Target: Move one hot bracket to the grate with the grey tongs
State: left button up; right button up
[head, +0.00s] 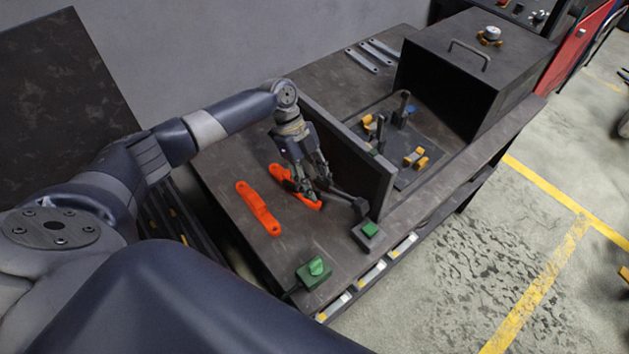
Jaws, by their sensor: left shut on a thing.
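My left gripper (308,192) points down over the dark bench and is shut on a dark grey tool that looks like the grey tongs (342,197). The tool reaches right from the fingers to a blocky end; the fingers hide its other part. Parts with yellow-orange faces (416,157), possibly the hot brackets, are on a dark fixture plate (408,178) beyond an upright panel. I cannot make out which surface is the grate. My right gripper is not in view.
An upright dark panel (345,150) stands between my gripper and the fixture. Green-topped boxes (315,270) sit near the front edge.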

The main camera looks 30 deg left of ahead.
pick_arm(q)
jog(key=shift+r, duration=0.1)
jog(key=shift+r, duration=0.25)
jog(key=shift+r+p, duration=1.1)
jog(key=shift+r, duration=0.1)
notch_tip(320, 180, up, 9)
jog(key=p, duration=0.5)
jog(key=shift+p, duration=0.3)
jog(key=shift+w, duration=0.1)
